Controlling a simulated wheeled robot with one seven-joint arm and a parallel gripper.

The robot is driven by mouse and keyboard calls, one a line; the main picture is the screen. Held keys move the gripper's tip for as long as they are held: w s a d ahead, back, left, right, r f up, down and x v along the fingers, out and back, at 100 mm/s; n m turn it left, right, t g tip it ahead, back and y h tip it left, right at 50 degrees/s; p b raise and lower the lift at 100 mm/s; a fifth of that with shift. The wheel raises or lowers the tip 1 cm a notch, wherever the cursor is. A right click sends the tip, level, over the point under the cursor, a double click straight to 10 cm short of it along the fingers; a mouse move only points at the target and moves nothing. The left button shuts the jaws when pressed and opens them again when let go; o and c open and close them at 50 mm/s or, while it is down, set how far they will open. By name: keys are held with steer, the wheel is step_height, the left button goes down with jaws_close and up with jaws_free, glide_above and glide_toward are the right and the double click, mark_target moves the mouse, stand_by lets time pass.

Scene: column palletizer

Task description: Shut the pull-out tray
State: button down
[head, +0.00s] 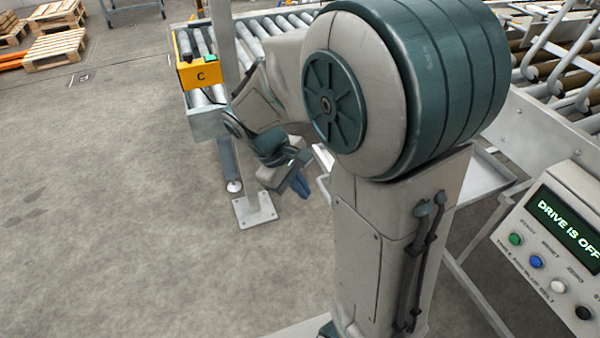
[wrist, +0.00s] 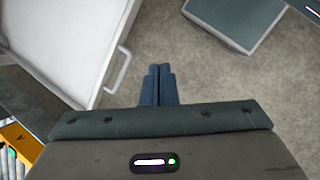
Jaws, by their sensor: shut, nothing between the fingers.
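The pull-out tray (wrist: 70,40) is a pale grey, shallow tray with a raised rim, at the upper left in the wrist view. Its inner floor shows, so it is at least partly out. A bar handle (wrist: 119,72) sits on its front face. My gripper (wrist: 160,70) is shut and empty, with blue fingertips beside the handle, to its right in the picture, with a gap of floor showing between. In the head view my gripper (head: 302,187) is left of my arm's column. My arm hides most of the tray there; a grey rim (head: 490,178) shows right of it.
A roller conveyor with a yellow box marked C (head: 203,74) stands behind my gripper. A post with a foot plate (head: 255,208) is close to its left. Open floor lies at left.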

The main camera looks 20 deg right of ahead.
steer(key=w+a+f+n+t+h+b, duration=0.1)
steer(key=w+a+f+n+h+b, duration=0.15)
steer(key=w+f+n+h, duration=0.55)
steer(key=w+a+f+n+t+h+b, duration=0.1)
steer(key=w+a+f+n+h+b, duration=0.2)
steer(key=w+f, duration=0.5)
steer(key=s+f+x, duration=0.1)
steer(key=f+x, duration=0.1)
steer(key=x, duration=1.3)
steer(key=shift+s+n+t, duration=0.2)
steer(key=shift+n+t, duration=0.1)
steer(key=shift+n, duration=0.1)
steer(key=shift+r, duration=0.1)
